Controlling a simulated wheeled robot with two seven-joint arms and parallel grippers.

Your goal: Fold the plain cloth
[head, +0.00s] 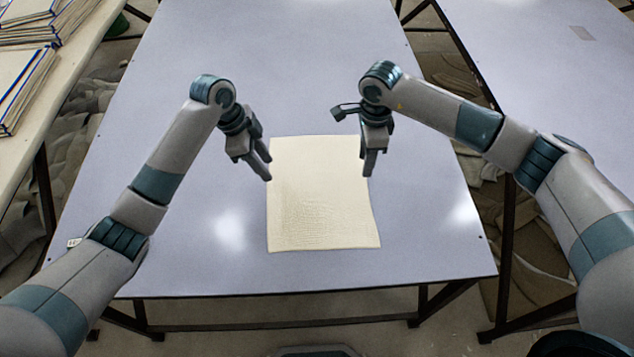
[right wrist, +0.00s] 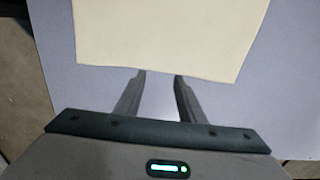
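The plain cream cloth (head: 318,210) lies flat and spread out on the table, roughly rectangular, with a slightly wavy right edge. My left gripper (head: 269,168) is at the cloth's left edge in its upper half, its two fingertips apart with nothing seen between them. My right gripper (head: 369,174) points down at the cloth's right edge, also in the upper half. In the right wrist view, my right gripper's fingers (right wrist: 161,76) are apart and empty, with their tips close to the edge of the cloth (right wrist: 165,35). Whether either gripper touches the cloth I cannot tell.
The pale grey-blue table (head: 215,265) is clear around the cloth. A side table at the left holds stacked flat, blue-edged items (head: 25,75). Another pale table (head: 560,60) stands at the right, beyond a gap.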

